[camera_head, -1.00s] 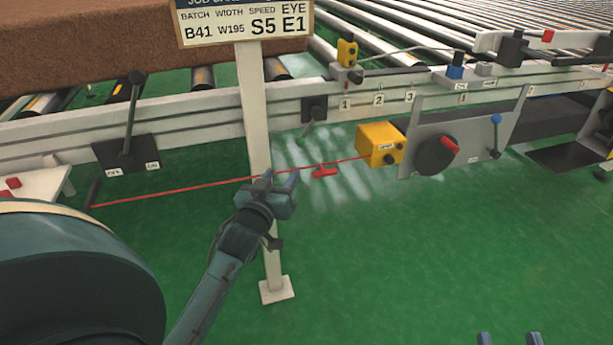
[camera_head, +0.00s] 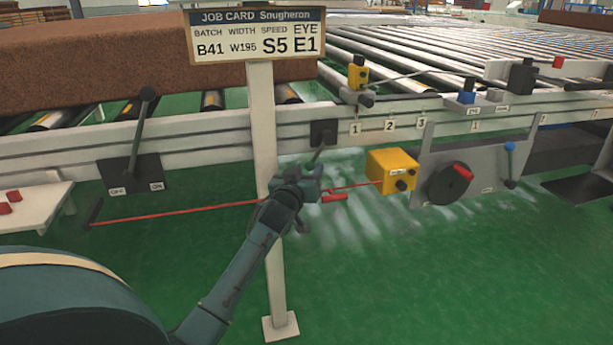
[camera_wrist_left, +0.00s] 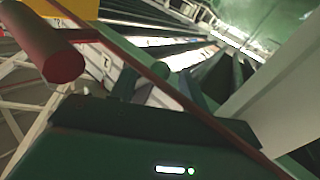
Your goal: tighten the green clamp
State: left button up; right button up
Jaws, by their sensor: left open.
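No clamp shows as clearly green. A dark block (camera_head: 323,133) on the front rail, right of the sign post, has a short greyish lever (camera_head: 317,155) hanging from it; this may be the clamp. My left gripper (camera_head: 314,180) is open just below that lever, in front of the post and by the red cord. Whether it touches the lever or the cord, I cannot tell. My right gripper is out of view.
A red cord (camera_head: 170,213) runs low past the gripper, with a red handle (camera_head: 335,197) beside it. The job card post (camera_head: 262,130) stands close by. A yellow box (camera_head: 392,170) and a panel with a black wheel (camera_head: 450,184) are on the right.

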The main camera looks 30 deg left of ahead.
pick_arm(q)
jog(key=shift+w, duration=0.1)
jog(key=shift+c, duration=0.3)
grip_shut()
